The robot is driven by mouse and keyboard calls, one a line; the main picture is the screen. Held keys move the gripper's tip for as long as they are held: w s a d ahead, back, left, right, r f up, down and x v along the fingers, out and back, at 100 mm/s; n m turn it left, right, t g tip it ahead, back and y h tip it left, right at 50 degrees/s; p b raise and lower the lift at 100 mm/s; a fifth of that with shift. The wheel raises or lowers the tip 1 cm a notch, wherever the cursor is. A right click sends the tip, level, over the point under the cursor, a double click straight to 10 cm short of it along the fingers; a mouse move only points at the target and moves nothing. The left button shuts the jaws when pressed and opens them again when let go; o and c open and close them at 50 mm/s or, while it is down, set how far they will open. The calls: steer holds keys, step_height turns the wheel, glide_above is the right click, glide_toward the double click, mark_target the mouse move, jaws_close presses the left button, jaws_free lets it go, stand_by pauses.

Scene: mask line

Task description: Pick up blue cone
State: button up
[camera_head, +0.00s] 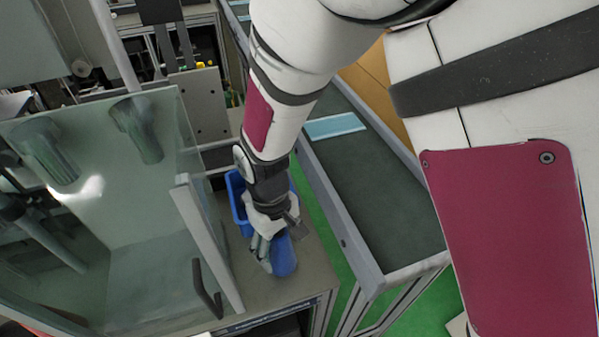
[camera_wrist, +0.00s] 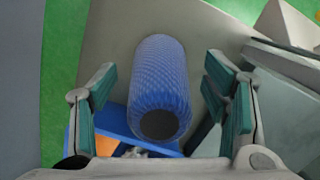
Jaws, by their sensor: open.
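The blue cone (camera_wrist: 158,80) has a textured, netted surface and a dark round opening at its near end. In the wrist view it lies between the two finger pads of my gripper (camera_wrist: 163,105), with a visible gap on each side. In the head view the blue cone (camera_head: 284,256) shows on the grey bench top, just beside the fingers of my gripper (camera_head: 272,246). My gripper is open. The gripper and wrist hide part of the cone in the head view.
A blue bin (camera_head: 238,204) stands behind my wrist on the bench (camera_head: 262,290). A glass-panelled machine door with a dark handle (camera_head: 207,290) is close on the left. A conveyor (camera_head: 375,185) with a light blue piece (camera_head: 335,126) runs on the right, over green floor.

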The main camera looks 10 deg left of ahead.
steer(key=shift+f, duration=0.25)
steer(key=c, duration=1.4)
steer(key=shift+r, duration=0.15)
